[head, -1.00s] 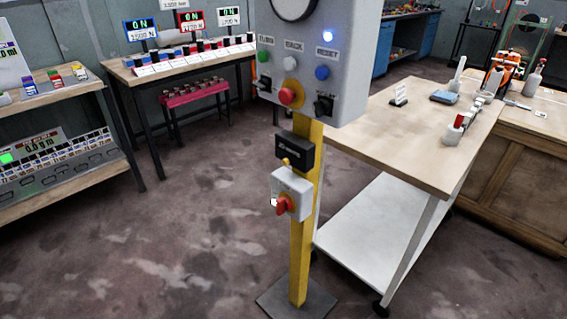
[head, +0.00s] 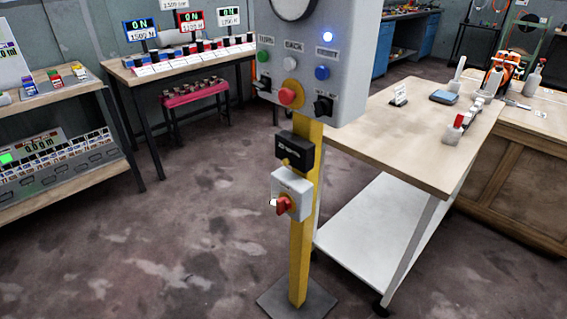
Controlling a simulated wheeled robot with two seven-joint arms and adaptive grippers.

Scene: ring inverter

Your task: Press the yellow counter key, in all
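A grey control panel (head: 345,60) stands on a yellow post (head: 301,250) in the middle of the head view. Below it, a black box (head: 294,150) with a small white label is fixed to the post. A small yellow knob or key (head: 286,163) shows at the lower edge of this box; its exact form is too small to tell. Under it is a grey switch box (head: 292,190) with a red rotary handle (head: 284,205). Neither of my grippers is in view.
The panel carries green (head: 264,56), white, blue (head: 322,73) and red (head: 287,96) buttons and a lit blue lamp (head: 327,37). A wooden-topped table (head: 400,140) stands close on the right. Shelves (head: 60,100) stand at left. Floor (head: 190,240) left of the post is clear.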

